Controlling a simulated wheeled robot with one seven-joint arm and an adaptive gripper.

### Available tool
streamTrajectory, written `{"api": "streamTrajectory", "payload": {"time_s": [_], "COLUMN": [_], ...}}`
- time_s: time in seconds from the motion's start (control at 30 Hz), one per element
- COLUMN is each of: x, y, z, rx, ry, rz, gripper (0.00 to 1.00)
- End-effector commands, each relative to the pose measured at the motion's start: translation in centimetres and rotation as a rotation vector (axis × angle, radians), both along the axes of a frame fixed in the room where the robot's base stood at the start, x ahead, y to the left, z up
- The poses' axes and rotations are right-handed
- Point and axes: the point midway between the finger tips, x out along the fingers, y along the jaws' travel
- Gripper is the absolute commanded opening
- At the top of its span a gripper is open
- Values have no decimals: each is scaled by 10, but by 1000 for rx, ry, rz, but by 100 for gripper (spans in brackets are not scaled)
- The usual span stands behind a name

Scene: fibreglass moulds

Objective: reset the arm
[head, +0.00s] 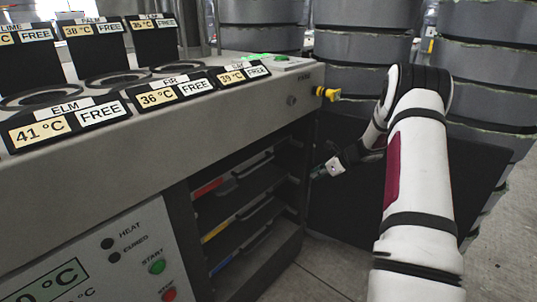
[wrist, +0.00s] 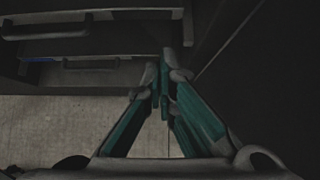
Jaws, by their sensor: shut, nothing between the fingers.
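My arm (head: 413,170), white with dark bands and a maroon panel, reaches in from the right in the head view and bends down at its elbow. Its far end is beside the open shelf bay under the counter, and the fingers are too small to make out there. In the wrist view my gripper (wrist: 163,88) is shut and empty, its teal fingers meeting at the tips. The tips are in front of a dark shelf unit, with floor below. I cannot tell whether they touch anything.
The counter (head: 160,135) carries several wells with temperature signs marked FREE. Below it are shelves (head: 240,215) with red, yellow and blue marks, and a START panel (head: 110,255). A dark panel (head: 350,205) stands beside the bay. Grey stacked moulds (head: 365,48) fill the back.

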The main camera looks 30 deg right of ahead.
Motion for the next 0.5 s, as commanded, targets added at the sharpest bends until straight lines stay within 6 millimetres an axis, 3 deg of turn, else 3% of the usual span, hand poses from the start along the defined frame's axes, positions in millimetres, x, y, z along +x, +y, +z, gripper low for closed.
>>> {"api": "streamTrajectory", "payload": {"time_s": [0.17,0.27,0.37,0.5], "x": [0,3,5,-1], "y": [1,12,41,103], "z": [2,15,44,99], "rx": [-3,-25,-80,-194], "ry": [-1,-7,-20,-44], "rz": [4,49,160,400], "gripper": [0,0,0,0]}}
